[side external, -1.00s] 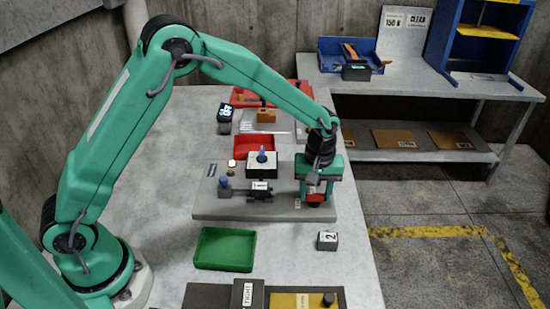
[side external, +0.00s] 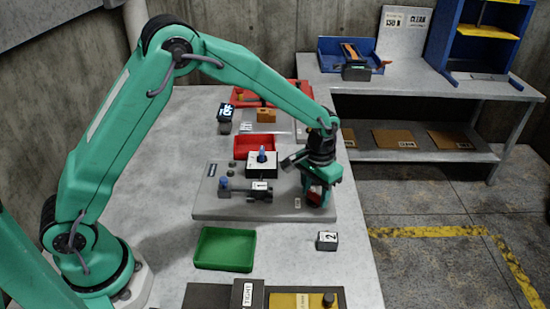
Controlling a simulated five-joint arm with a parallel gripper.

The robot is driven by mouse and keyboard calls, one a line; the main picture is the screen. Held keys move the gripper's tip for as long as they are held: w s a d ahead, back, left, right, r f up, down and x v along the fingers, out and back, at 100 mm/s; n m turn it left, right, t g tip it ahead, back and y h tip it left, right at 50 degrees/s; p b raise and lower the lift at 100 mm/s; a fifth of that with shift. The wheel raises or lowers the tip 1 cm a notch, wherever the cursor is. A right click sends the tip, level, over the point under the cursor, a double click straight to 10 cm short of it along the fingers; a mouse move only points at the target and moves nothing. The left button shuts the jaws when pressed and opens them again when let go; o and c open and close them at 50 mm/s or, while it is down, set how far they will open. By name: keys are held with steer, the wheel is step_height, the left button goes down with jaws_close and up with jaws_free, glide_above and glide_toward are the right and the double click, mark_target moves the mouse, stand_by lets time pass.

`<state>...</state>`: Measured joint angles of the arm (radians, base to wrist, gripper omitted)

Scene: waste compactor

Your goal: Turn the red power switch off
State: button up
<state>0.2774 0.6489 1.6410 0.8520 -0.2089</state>
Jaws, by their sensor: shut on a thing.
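My gripper (side external: 319,196) is at the right end of the grey panel (side external: 222,207), pointing down and turned at an angle. It is shut on the red power switch (side external: 316,194), of which only a red part shows between the jaws. The rest of the switch and its base are hidden by the jaws, so its exact setting cannot be told.
Left of my gripper on the panel are a white box with a blue knob (side external: 262,163) and a dark valve-like part (side external: 258,191). A green tray (side external: 224,248) and a block marked 2 (side external: 327,241) lie in front. A red tray (side external: 252,146) is behind.

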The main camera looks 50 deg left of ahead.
mark_target(315, 194)
steer(key=m, duration=0.4)
steer(key=shift+r+m, duration=0.1)
steer(key=shift+m, duration=0.2)
steer(key=m, duration=0.3)
steer(key=shift+m, duration=0.4)
steer(key=o, duration=1)
steer(key=shift+r, duration=3.85)
steer(key=shift+r, duration=0.1)
